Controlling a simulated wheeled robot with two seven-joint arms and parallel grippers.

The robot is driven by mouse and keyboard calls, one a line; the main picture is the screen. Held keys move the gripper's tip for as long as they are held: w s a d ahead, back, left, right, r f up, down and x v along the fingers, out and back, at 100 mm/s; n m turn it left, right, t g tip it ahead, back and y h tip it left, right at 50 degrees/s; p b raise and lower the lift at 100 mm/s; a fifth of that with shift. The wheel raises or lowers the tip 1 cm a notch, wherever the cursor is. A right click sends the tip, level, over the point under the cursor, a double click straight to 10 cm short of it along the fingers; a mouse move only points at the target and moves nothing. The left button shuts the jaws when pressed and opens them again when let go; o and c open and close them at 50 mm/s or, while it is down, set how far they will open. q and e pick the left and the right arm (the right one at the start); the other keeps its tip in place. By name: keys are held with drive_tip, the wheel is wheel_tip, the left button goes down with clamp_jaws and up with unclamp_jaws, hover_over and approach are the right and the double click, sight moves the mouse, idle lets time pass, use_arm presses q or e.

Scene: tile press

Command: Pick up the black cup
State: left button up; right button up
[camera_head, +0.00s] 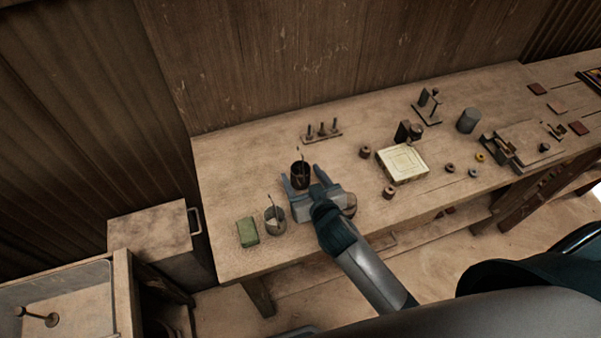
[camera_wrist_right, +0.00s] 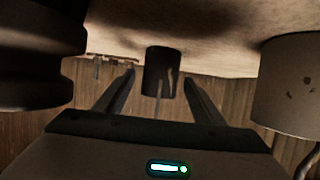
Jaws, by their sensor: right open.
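The black cup (camera_head: 300,178) stands upright on the workbench, with a thin stick-like tool poking out of it. My right gripper (camera_head: 301,172) is open and low over the bench, its two fingers pointing at the cup with one on each side. In the right wrist view, which looks upside down, the black cup (camera_wrist_right: 160,72) shows between the fingertips of the right gripper (camera_wrist_right: 160,82). A gap shows on both sides, so the fingers do not press on it. How deep the cup sits between them is hard to tell. My left gripper is not in view.
A small peg rack (camera_head: 322,132) stands behind; a cream tile (camera_head: 402,163) lies further right.

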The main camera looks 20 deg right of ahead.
sight(297, 169)
drive_tip(key=shift+w, duration=0.1)
drive_tip(key=shift+p+x, duration=0.7)
drive_tip(key=shift+x, duration=1.75)
drive_tip(key=c, duration=1.2)
